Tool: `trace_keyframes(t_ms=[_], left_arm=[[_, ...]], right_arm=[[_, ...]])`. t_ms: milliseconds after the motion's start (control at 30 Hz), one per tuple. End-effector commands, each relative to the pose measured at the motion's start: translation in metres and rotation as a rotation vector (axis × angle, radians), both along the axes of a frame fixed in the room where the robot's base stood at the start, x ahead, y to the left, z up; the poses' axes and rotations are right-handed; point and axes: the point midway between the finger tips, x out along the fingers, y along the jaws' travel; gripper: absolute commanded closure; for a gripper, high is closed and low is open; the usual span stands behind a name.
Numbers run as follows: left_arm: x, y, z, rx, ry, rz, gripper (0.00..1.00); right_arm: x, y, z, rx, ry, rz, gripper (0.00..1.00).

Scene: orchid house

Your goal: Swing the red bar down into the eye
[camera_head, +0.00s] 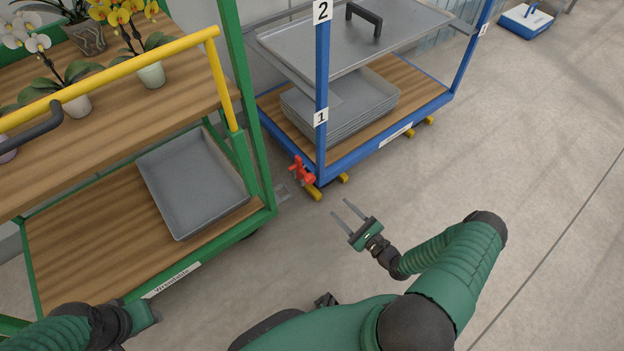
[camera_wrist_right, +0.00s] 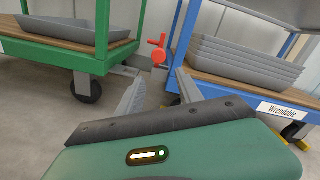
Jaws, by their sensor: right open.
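The red bar (camera_head: 301,170) is at the near lower corner of the blue cart and also shows in the right wrist view (camera_wrist_right: 158,50). It stands upright there, with a round red end low down. A small grey metal piece (camera_head: 282,192), perhaps the eye, sits low between the two carts; its hole cannot be made out. My right gripper (camera_head: 340,207) is open and empty, in front of the bar and apart from it. In the right wrist view its fingers (camera_wrist_right: 160,80) point toward the bar. My left gripper (camera_head: 142,313) is at the bottom left, its fingers hidden.
The green cart (camera_head: 258,110) at the left carries potted orchids (camera_head: 151,75) above and a grey tray (camera_head: 205,222) below, with a yellow rail (camera_head: 130,72). The blue cart (camera_head: 375,148) holds stacked grey trays (camera_head: 335,117).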

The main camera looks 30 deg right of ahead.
Motion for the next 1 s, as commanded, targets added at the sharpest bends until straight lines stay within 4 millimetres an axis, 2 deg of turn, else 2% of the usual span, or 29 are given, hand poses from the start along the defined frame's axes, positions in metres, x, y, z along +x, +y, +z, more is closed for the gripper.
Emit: trace_keyframes(t_ms=[400,600,767,1000], left_arm=[[0.000,0.001,-0.041,0.000,0.001,0.001,0.60],[0.000,0.001,-0.056,0.000,0.001,0.001,0.60],[0.000,0.001,-0.060,0.000,0.001,0.001,0.60],[0.000,0.001,-0.059,0.000,0.001,0.001,0.60]], right_arm=[[0.102,0.011,-0.007,0.004,0.002,0.004,0.57],[0.144,0.016,-0.005,0.001,0.004,0.004,0.57],[0.158,0.018,-0.002,0.001,0.005,0.003,0.57],[0.159,0.018,-0.002,0.002,0.006,0.003,0.57]])
